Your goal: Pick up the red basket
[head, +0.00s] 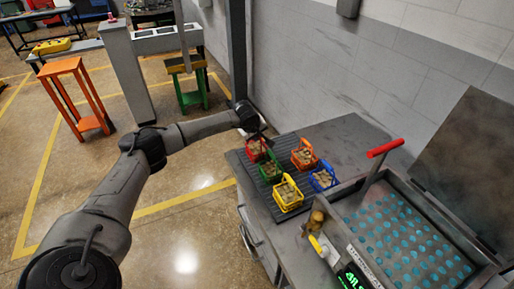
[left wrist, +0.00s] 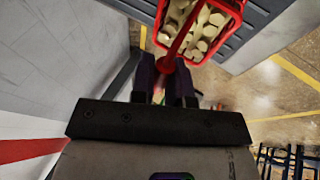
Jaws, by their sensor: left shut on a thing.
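The red basket (head: 256,151) is at the far left corner of the dark ribbed tray (head: 287,214) in the head view. In the left wrist view the red basket (left wrist: 205,30) is at the top, filled with pale pieces. My left gripper (head: 257,137) reaches it from above, partly hidden by the arm. In the left wrist view, my left gripper (left wrist: 172,78) is shut on the red handle. I cannot tell whether the basket is resting on the tray or slightly above it. My right gripper is not in view.
A green basket (head: 270,171), a yellow basket (head: 288,195), an orange basket (head: 304,156) and a blue basket (head: 322,179) stand close by. A furnace chamber with a red handle (head: 385,148) is at the right. The grey wall (head: 345,85) rises behind the table.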

